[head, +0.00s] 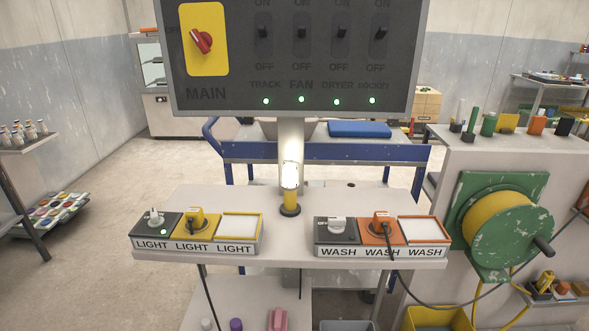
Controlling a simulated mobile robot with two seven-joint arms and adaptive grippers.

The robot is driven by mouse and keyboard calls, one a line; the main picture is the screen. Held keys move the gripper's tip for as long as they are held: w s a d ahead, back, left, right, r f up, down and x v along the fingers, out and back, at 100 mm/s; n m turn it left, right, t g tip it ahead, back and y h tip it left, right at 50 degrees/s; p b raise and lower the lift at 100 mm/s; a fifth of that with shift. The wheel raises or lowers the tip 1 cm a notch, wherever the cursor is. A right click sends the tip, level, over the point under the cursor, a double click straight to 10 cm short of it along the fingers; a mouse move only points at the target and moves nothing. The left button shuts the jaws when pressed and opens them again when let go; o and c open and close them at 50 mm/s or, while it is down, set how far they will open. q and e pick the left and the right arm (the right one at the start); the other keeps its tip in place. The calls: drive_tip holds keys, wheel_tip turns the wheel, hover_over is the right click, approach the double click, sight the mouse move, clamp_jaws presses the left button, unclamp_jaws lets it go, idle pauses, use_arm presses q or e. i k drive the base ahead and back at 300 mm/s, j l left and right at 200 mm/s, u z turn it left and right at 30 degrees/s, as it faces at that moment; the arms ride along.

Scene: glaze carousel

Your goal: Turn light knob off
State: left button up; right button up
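The light knob (154,217) is a white knob on the dark plate at the left end of the LIGHT box (196,247), on the left of the table. A small green lamp glows just below it. "OFF" is printed at the plate's left; the knob's exact pointing is too small to tell. A yellow plug (196,218) with a dark cable sits beside it in the same box, then a pale panel (239,227) with a yellow rim. Neither of my grippers shows in the head view.
A similar WASH box (380,248) with a white knob (337,225) and orange plug (381,222) stands at right. A bright lamp tube (291,165) rises mid-table (287,250). A switch panel (290,70) hangs above. A green-yellow reel (500,225) is at right.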

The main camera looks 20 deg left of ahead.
sight(156, 222)
drive_tip(key=u, duration=1.45)
